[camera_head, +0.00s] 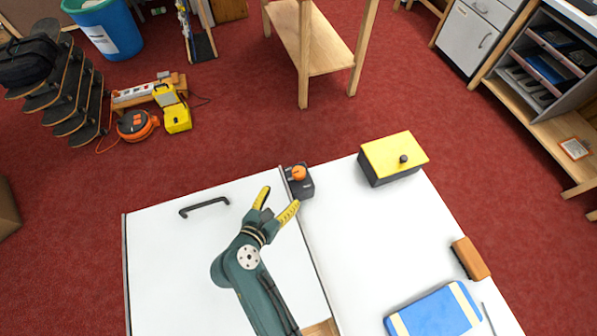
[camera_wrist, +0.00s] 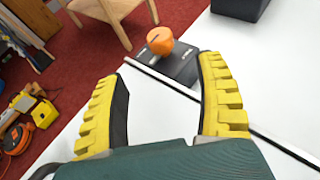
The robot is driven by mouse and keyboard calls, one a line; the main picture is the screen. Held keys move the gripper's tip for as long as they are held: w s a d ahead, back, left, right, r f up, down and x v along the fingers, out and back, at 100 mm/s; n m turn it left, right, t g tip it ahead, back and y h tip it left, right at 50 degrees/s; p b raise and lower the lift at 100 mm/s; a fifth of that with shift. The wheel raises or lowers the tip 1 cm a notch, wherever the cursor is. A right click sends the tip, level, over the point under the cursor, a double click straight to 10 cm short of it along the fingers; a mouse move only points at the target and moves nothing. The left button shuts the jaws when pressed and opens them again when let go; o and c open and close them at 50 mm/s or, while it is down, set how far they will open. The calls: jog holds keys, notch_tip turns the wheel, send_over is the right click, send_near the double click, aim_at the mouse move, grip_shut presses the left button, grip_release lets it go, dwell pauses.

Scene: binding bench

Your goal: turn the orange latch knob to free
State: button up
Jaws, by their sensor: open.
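The orange latch knob (camera_head: 299,173) sits on top of a dark grey latch block (camera_head: 304,189) at the far edge of the white bench, by a dark seam. In the wrist view the orange knob (camera_wrist: 160,40) has a dark line on its top, and its block (camera_wrist: 178,66) lies beyond my fingertips. My gripper (camera_head: 278,200) is open and empty, with yellow ribbed fingers spread. It is just to the near left of the knob, apart from it. In the wrist view my gripper (camera_wrist: 160,65) has the knob between the directions of its two fingers.
A black handle (camera_head: 204,207) is on the white panel (camera_head: 165,260) to the left. A yellow-lidded box (camera_head: 395,156) stands right of the latch. A brush (camera_head: 470,258) and a blue book (camera_head: 435,312) lie farther right. The bench between the latch and the book is clear.

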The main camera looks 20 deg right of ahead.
aim_at(296, 176)
jog(key=b+x, duration=0.3)
jog(key=x, duration=0.9)
jog(key=shift+w+d+b, duration=0.25)
jog(key=shift+d+b, duration=0.05)
jog(key=shift+c, duration=0.2)
jog(key=shift+f, duration=0.1)
jog(key=c, duration=1.1)
